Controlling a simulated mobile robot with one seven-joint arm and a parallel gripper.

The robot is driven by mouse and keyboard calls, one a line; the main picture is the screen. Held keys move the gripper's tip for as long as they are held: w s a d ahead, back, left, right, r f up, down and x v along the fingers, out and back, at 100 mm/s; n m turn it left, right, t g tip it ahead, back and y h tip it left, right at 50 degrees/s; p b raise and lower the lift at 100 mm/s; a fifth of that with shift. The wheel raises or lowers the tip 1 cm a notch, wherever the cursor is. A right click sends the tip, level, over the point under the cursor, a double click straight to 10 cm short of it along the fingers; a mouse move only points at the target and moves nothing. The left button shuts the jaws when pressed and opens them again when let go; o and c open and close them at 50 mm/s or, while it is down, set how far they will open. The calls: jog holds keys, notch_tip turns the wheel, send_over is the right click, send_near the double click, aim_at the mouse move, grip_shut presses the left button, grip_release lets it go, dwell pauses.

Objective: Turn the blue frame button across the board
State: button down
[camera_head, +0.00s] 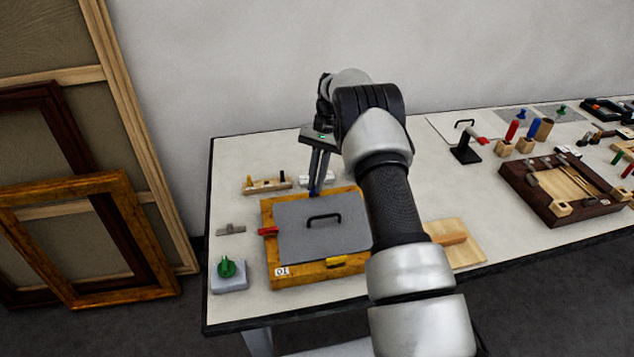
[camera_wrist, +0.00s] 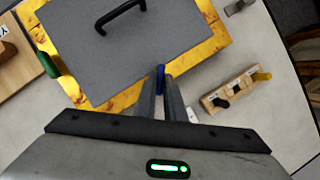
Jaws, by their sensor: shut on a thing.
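The gilt frame (camera_head: 284,281) lies flat on the table with a grey board (camera_head: 290,245) in it; the board has a black handle (camera_head: 323,217). The blue button (camera_wrist: 160,73) is on the frame's far side, between the fingertips of my gripper (camera_wrist: 161,88). My gripper is shut on it, pointing down. In the head view the blue button (camera_head: 313,191) shows only as a small patch under the fingers. I cannot tell how far it reaches over the board. A red button (camera_head: 268,231) is at the left side, a yellow button (camera_head: 336,262) at the near side. A green button (camera_wrist: 48,65) shows in the wrist view.
A wooden block with pegs (camera_head: 266,185) stands just behind the frame. A green knob on a grey base (camera_head: 229,272) and a small grey piece (camera_head: 231,229) lie left. A wooden board (camera_head: 460,242) lies right, beyond my arm. A dark tray (camera_head: 545,208) is farther right.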

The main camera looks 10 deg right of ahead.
jog(key=n, duration=0.1)
jog(key=n+h, duration=0.1)
jog(key=n, duration=0.1)
jog(key=shift+w+a+n+g, duration=0.15)
jog(key=shift+n+g, duration=0.15)
jog(key=shift+a+n+h, duration=0.15)
jog(key=shift+n+h, duration=0.75)
jog(key=shift+n, duration=1.1)
jog(key=c, duration=1.8)
grip_release()
jog(key=shift+c, duration=0.2)
notch_tip(320, 180, up, 10)
jog(key=shift+r, duration=0.15)
